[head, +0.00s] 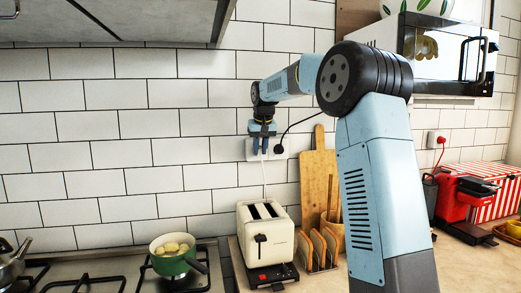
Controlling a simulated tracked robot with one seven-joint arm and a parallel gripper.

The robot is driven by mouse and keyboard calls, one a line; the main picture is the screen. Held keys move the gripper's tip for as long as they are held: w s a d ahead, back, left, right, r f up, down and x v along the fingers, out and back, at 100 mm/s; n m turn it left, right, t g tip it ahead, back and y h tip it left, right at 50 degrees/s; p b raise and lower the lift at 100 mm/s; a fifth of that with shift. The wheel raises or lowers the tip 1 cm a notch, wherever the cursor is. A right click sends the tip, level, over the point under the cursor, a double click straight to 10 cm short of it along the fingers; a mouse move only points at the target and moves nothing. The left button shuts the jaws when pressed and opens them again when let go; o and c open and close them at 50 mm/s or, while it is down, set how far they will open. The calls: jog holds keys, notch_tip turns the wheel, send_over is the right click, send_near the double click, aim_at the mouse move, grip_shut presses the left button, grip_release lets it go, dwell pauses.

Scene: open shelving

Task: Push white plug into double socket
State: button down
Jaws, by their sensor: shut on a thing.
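My gripper (262,145) is shut at the tiled wall, in front of the white double socket (250,152). It holds the white plug, which is mostly hidden by the fingers. A thin white cord (264,178) hangs from the gripper down to the white toaster (268,232). A black plug (278,149) sits in the right side of the double socket, with a black cord rising from it. The gripper covers the left-middle part of the socket. I cannot tell whether the white plug touches the socket or is in it.
A wooden board (318,178) leans on the wall right of the socket. A toast rack (318,248) stands beside the toaster. A green pot (173,255) is on the hob at left. A red machine (460,199) stands at right, below another socket (436,139).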

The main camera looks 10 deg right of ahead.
jog(key=shift+w, duration=0.35)
jog(key=c, duration=0.9)
grip_release()
jog(key=v, duration=1.3)
jog(key=shift+r, duration=0.35)
jog(key=shift+s, duration=0.15)
jog(key=shift+s, duration=0.15)
